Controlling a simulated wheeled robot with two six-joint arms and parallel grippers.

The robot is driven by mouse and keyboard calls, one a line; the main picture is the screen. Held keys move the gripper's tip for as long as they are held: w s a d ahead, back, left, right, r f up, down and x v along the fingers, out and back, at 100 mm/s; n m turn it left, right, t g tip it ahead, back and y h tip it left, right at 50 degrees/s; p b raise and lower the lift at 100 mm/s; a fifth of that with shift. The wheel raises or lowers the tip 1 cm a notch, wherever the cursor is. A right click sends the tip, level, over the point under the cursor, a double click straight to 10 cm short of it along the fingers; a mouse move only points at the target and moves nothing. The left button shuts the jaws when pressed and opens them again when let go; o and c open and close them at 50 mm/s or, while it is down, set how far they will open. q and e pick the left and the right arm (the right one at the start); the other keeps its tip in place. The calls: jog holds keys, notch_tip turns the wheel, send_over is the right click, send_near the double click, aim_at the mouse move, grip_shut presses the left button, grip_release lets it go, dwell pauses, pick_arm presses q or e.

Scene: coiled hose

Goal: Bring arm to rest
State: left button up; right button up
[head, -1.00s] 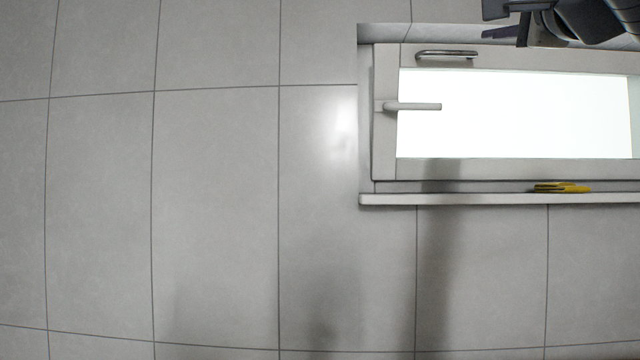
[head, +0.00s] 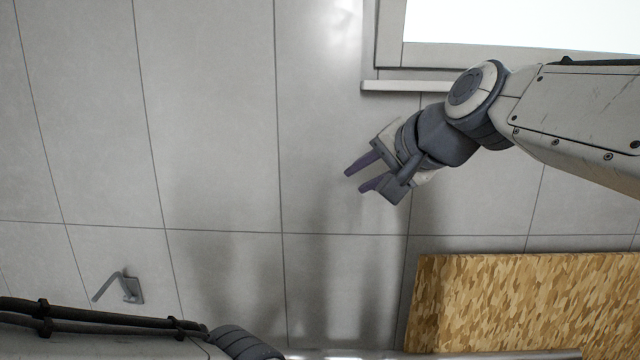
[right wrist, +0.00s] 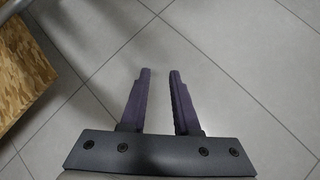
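My right arm comes in from the right of the head view and bends at the elbow in front of the tiled wall. Its gripper (head: 356,178) points left and a little down, with its two dark purple fingers apart and nothing between them. In the right wrist view the same fingers (right wrist: 158,75) stand apart over bare floor tiles. My left arm shows only as a link with black cables at the lower left of the head view. Its gripper is out of view. No hose shows in these frames.
A wood-chip board (head: 530,300) is at the lower right, and its edge shows in the right wrist view (right wrist: 22,75). A window sill (head: 405,86) is at upper right. A small grey wall bracket (head: 130,288) is at lower left. The floor under the right gripper is clear.

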jog(key=s+a+f+n+g, duration=0.3)
jog(key=s+f, duration=0.2)
jog(key=f, duration=0.3)
jog(key=s+a+f+n+g, duration=0.3)
jog(key=s+f, duration=0.3)
jog(key=f, duration=0.3)
jog(key=s+d+f+n+g+h, duration=0.2)
jog(key=s+f+n, duration=0.2)
jog(key=s+f, duration=0.3)
jog(key=s+d+f+n+g+h, duration=0.2)
jog(key=s+f+n, duration=0.2)
jog(key=s+f, duration=0.3)
jog(key=shift+s+f, duration=0.15)
jog(key=shift+s, duration=0.95)
